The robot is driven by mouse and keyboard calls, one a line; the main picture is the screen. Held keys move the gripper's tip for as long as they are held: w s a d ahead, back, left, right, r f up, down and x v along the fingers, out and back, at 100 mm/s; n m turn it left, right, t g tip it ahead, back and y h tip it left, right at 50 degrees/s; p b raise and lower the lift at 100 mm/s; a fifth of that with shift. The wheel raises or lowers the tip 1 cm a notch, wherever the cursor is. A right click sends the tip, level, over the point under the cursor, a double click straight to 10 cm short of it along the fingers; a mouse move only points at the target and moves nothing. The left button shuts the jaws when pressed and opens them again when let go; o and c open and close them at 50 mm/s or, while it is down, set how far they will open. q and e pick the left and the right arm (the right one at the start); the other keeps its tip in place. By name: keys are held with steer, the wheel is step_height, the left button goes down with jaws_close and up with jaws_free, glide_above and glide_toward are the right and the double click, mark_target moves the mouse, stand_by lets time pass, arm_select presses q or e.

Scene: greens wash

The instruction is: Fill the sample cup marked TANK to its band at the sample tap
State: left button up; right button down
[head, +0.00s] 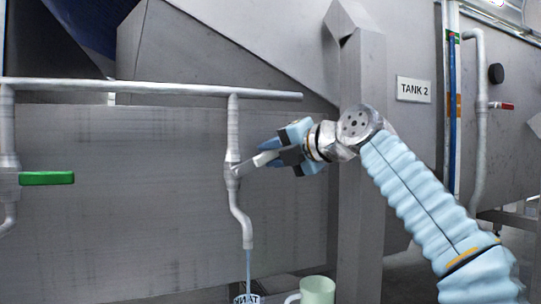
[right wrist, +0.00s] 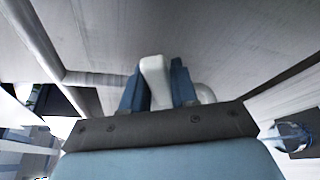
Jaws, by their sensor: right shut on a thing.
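The sample tap (head: 236,185) is a grey pipe that hangs from a horizontal pipe in the middle of the head view. Its pale lever (head: 252,165) sticks out to the right. My right gripper (head: 277,152) is shut on this lever, and the lever (right wrist: 156,82) also shows between its blue fingers in the right wrist view. A thin stream of water (head: 248,264) runs from the spout. The cup marked TANK (head: 248,299) stands below the stream at the bottom edge; only its top shows, so its band and water level are hidden. My left gripper is not in view.
A pale green mug (head: 317,290) stands right of the cup. A tap with a green handle (head: 46,178) is at the left. A steel post (head: 362,215) stands behind my right arm. A TANK 2 sign (head: 413,90) and a red-handled valve (head: 501,106) are at the right.

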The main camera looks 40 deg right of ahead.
steer(key=shift+r, duration=0.1)
steer(key=c, duration=1)
jaws_free()
steer(key=shift+o, duration=0.2)
steer(key=b+v, duration=0.1)
steer(key=v, duration=1.2)
steer(key=shift+s, duration=0.4)
steer(key=shift+r, duration=0.15)
